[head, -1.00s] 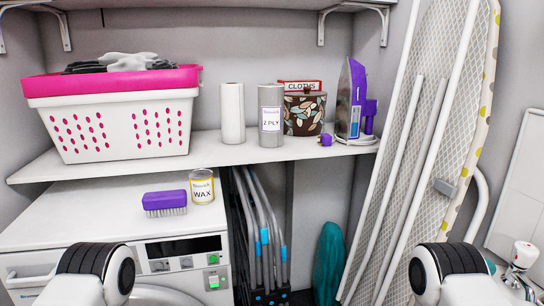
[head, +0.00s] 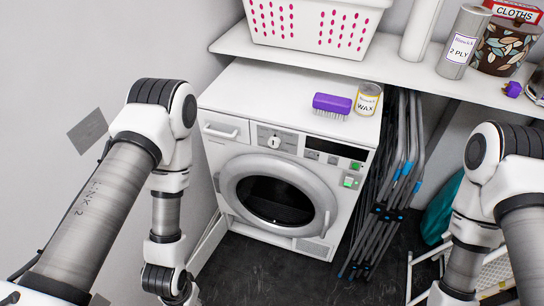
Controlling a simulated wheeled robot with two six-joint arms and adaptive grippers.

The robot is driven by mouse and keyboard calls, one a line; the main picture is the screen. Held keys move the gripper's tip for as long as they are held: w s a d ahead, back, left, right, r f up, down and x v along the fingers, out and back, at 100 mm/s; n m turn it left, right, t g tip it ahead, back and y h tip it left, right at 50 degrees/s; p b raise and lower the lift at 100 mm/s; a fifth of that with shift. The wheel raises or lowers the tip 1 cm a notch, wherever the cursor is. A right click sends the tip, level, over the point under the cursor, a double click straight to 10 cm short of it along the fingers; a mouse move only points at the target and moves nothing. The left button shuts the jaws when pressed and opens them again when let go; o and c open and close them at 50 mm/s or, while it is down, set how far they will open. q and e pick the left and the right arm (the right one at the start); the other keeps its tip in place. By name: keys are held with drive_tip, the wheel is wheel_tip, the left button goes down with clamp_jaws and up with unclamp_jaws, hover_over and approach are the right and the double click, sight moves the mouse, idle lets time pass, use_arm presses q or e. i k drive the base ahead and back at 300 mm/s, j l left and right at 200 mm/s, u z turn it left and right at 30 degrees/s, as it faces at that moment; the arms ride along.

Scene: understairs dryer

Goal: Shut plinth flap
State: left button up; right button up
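The white dryer (head: 225,148) stands against the back wall, with its round door (head: 277,193) closed. Along its foot runs a white plinth with a small grilled panel (head: 314,247) at the lower right, which I take to be the plinth flap. At this size I cannot tell whether it stands open or shut. My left arm hangs down to the left of the dryer and my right arm hangs down at the right. Both grippers are out of view below the picture's bottom edge.
Folded grey frames (head: 388,190) stand close beside the dryer's right side. A purple brush (head: 332,104) and a wax tin (head: 367,98) sit on its top. A white shelf (head: 305,60) is above, bearing a basket (head: 325,20). Dark floor (head: 265,270) in front is clear.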

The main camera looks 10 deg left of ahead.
sight(195, 266)
drive_tip(key=k+j+z, duration=0.1)
drive_tip(key=j, duration=0.25)
drive_tip(key=k+j+z, duration=0.1)
drive_tip(key=j, duration=0.25)
drive_tip(key=k+j, duration=0.15)
drive_tip(key=j, duration=0.2)
drive_tip(key=k+j+z, duration=0.15)
drive_tip(key=j, duration=0.2)
